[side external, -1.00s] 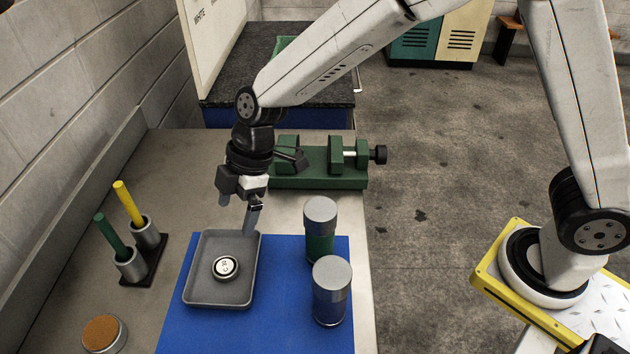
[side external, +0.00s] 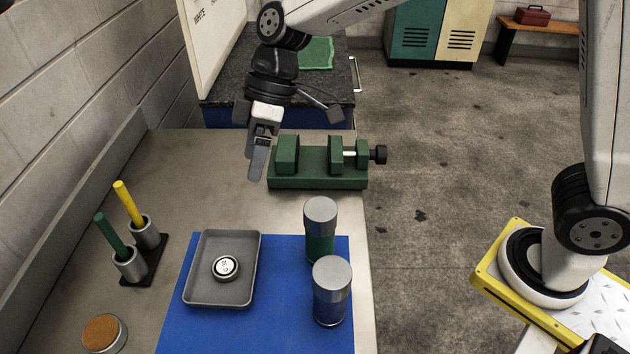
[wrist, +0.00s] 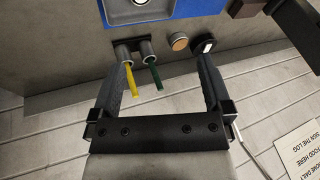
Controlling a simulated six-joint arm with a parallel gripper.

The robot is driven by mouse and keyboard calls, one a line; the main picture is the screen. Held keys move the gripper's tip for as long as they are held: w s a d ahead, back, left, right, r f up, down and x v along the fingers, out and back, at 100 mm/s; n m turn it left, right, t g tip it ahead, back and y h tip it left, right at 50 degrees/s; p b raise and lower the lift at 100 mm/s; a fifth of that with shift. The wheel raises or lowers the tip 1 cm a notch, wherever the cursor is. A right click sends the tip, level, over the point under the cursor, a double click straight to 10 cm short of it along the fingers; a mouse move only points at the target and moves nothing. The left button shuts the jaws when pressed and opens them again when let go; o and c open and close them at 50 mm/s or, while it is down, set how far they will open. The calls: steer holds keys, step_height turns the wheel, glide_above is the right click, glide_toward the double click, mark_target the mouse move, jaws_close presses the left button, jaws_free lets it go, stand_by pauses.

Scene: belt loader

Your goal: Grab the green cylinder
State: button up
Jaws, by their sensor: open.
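A dark green cylinder (side external: 110,236) shaped like a rod stands tilted in a metal cup on a black stand at the left of the table. It also shows in the wrist view (wrist: 157,77), between my open fingers but well beyond them. A yellow rod (side external: 127,203) stands in the cup beside it. My gripper (side external: 258,168) is open and empty, raised at the back of the table beside the green vise. Its two fingers also show in the wrist view (wrist: 160,58). A jar with green contents (side external: 319,246) and a silver lid stands on the blue mat.
A grey tray (side external: 205,297) holding a round white-faced disc lies on the blue mat (side external: 265,335). A second silver-lidded jar (side external: 331,298) stands at right. The green vise (side external: 316,178) is at the back. A cork-topped disc (side external: 103,334) lies front left. A concrete wall borders the left.

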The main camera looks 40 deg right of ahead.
steer(key=s+d+r+m+t+y, duration=0.1)
steer(key=s+d+m+y, duration=0.45)
steer(key=m, duration=0.95)
steer(key=s+d+m+t+y, duration=0.1)
steer(key=s+d+m+y, duration=0.15)
steer(key=d+m, duration=0.95)
steer(key=m, duration=0.3)
glide_toward(320, 239)
steer(key=w, duration=0.2)
steer(key=shift+w+a+r, duration=0.2)
steer(key=shift+w+r, duration=0.05)
steer(key=shift+r, duration=0.1)
steer(key=x, duration=0.2)
steer(key=shift+a+f, duration=0.1)
steer(key=shift+a, duration=0.2)
